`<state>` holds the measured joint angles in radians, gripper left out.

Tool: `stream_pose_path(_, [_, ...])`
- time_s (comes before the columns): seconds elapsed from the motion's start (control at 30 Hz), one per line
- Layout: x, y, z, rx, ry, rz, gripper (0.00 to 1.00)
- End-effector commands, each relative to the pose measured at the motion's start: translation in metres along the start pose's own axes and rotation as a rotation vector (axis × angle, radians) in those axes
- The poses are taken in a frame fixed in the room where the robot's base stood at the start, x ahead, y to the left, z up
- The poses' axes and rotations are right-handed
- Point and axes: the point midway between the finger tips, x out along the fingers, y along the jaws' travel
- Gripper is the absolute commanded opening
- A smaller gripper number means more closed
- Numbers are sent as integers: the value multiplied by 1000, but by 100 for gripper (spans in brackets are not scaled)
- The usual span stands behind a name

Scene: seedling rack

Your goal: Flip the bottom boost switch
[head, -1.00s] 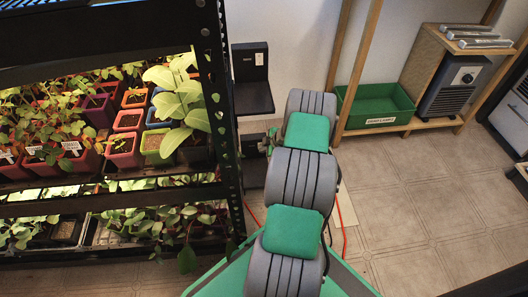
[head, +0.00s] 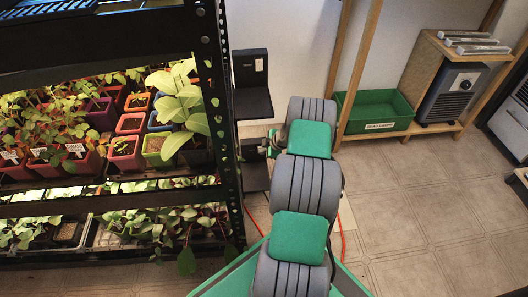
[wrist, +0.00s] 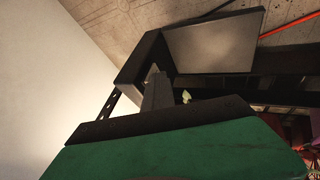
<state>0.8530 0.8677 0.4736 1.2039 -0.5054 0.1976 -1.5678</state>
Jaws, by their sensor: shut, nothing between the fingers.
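I cannot make out the bottom boost switch itself in either view. In the head view a black unit with an upright panel and a ledge (head: 252,103) is at the rack's right side, with a small white mark on the panel. A lower black unit (head: 257,176) is below it, partly behind my arm. My gripper (head: 266,146) is beside the rack between these two units, small and partly hidden by my arm. In the wrist view my dark gripper fingers (wrist: 157,90) are together and empty, in front of a dark box with a grey face (wrist: 213,43). I cannot tell whether they touch it.
The black rack post (head: 226,120) stands just left of my gripper, with potted seedlings (head: 130,125) on the shelves. A red cable (head: 342,236) runs on the floor behind my arm. A green tray (head: 376,126) and a heater (head: 453,92) are on a wooden shelf. Floor at right is clear.

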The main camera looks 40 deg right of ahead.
Motion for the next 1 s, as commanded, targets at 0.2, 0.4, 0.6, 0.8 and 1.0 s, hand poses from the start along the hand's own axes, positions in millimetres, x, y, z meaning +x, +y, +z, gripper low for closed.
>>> stream_pose_path(0.2, [-1,2,0,1,-1,3,0])
stream_pose_path(0.4, [-6,-2,-2,1,-1,2,0])
stream_pose_path(0.6, [-28,-24,-9,3,-1,3,0])
stream_pose_path(0.8, [-78,-23,-11,-2,0,3,0])
stream_pose_path(1.0, [-109,-25,-13,-7,3,0,0])
